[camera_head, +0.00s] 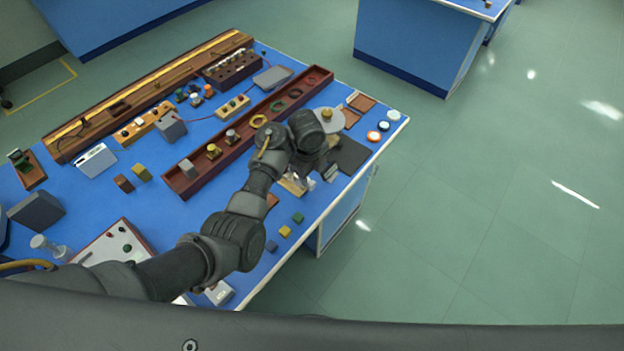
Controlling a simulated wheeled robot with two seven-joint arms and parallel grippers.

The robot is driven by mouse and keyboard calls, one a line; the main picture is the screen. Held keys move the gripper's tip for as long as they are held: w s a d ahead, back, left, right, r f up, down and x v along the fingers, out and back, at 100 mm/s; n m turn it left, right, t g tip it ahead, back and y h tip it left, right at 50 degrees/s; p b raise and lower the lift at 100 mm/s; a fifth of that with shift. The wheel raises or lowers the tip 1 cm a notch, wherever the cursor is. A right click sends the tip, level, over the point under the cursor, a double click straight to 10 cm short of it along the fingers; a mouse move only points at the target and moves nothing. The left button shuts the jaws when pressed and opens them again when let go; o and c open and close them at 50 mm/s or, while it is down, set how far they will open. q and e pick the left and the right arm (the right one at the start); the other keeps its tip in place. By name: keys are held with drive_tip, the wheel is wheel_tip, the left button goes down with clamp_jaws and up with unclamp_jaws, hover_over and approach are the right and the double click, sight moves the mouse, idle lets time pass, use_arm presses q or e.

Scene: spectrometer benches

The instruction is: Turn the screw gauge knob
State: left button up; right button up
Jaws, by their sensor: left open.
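My left arm reaches in from the lower left over the blue bench (215,130). My left gripper (312,178) hangs at its end, low over the right part of the bench, and is open. A small tan and silvery piece (292,186) shows just left of and below the gripper. It may be the screw gauge, but the gripper and wrist hide much of it and its knob cannot be made out. I cannot tell whether the fingers touch it. My right gripper is not in view.
A long dark red tray (182,183) with rings and brass pieces lies left of my wrist. A dark flat plate (352,156) and round discs (384,126) lie to the right. Small coloured blocks (285,231) lie near the front edge. Open floor (470,220) lies right of the bench.

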sight(312, 184)
use_arm(q)
drive_tip(key=f, duration=0.2)
drive_tip(key=w+f, duration=0.1)
drive_tip(key=f, duration=0.2)
drive_tip(key=shift+w+a+f, duration=0.15)
drive_tip(key=shift+a+f, duration=0.05)
drive_tip(key=shift+w+f, duration=0.3)
drive_tip(key=shift+f, duration=0.2)
drive_tip(key=shift+w+f, duration=0.25)
drive_tip(key=shift+f, duration=0.25)
drive_tip(key=shift+f+b, duration=0.95)
drive_tip(key=shift+b, duration=0.3)
drive_tip(key=shift+s+d, duration=0.1)
drive_tip(key=shift+s, duration=0.1)
drive_tip(key=shift+w+f, duration=0.1)
drive_tip(key=c, duration=1)
drive_tip(key=shift+o, duration=0.2)
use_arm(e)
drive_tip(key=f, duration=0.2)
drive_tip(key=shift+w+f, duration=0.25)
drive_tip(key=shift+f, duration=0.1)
